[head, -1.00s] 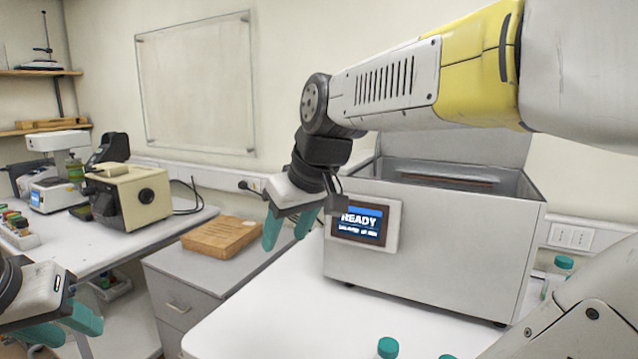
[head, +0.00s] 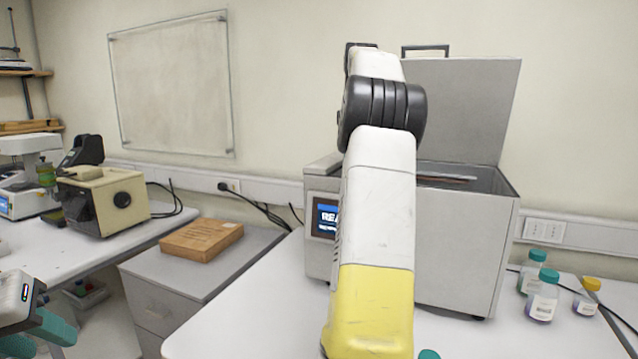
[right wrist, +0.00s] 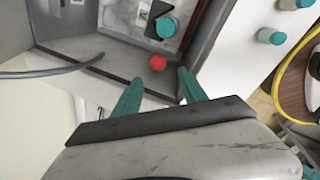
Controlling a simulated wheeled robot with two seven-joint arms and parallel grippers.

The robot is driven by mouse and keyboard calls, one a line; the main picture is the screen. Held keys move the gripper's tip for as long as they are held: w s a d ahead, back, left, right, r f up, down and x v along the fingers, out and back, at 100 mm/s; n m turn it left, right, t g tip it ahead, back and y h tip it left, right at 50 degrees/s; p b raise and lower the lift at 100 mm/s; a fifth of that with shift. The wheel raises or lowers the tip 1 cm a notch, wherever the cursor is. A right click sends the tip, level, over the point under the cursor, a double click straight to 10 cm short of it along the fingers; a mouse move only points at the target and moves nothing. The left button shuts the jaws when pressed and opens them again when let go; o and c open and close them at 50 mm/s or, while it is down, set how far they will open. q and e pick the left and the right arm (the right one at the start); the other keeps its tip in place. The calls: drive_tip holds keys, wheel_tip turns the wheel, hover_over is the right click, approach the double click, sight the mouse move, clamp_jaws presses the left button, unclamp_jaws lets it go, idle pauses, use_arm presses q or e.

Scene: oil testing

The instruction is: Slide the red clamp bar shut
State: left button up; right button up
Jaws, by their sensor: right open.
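In the right wrist view a small red round end (right wrist: 158,63) shows near the floor edge of a grey-walled space, just beyond my fingertips; I cannot tell whether it is part of the clamp bar. My right gripper (right wrist: 158,83) is open and empty, its teal fingers apart on either side of the red end. In the head view this gripper is hidden behind my right arm. The grey metal bath (head: 462,255) has its lid (head: 465,105) raised, and a thin brownish bar (head: 447,179) shows inside. My left gripper (head: 40,335) is open and empty at the lower left.
A teal-capped bottle (right wrist: 166,27) stands beyond the red end. Bottles (head: 543,297) stand right of the bath. A wooden block (head: 203,239) lies on the grey cabinet; a beige instrument (head: 103,200) is further left. The bath's screen (head: 325,217) is partly covered by my arm.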

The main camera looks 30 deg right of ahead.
drive_tip(key=shift+d+f, duration=0.15)
drive_tip(key=shift+d, duration=0.2)
drive_tip(key=shift+w+f, duration=0.1)
drive_tip(key=shift+f, duration=0.15)
drive_tip(key=f, duration=0.2)
drive_tip(key=w+f, duration=0.1)
drive_tip(key=f, duration=0.4)
drive_tip(key=shift+w+d, duration=0.15)
drive_tip(key=shift+d, duration=0.1)
drive_tip(key=shift+c, duration=0.2)
clamp_jaws()
idle(0.5)
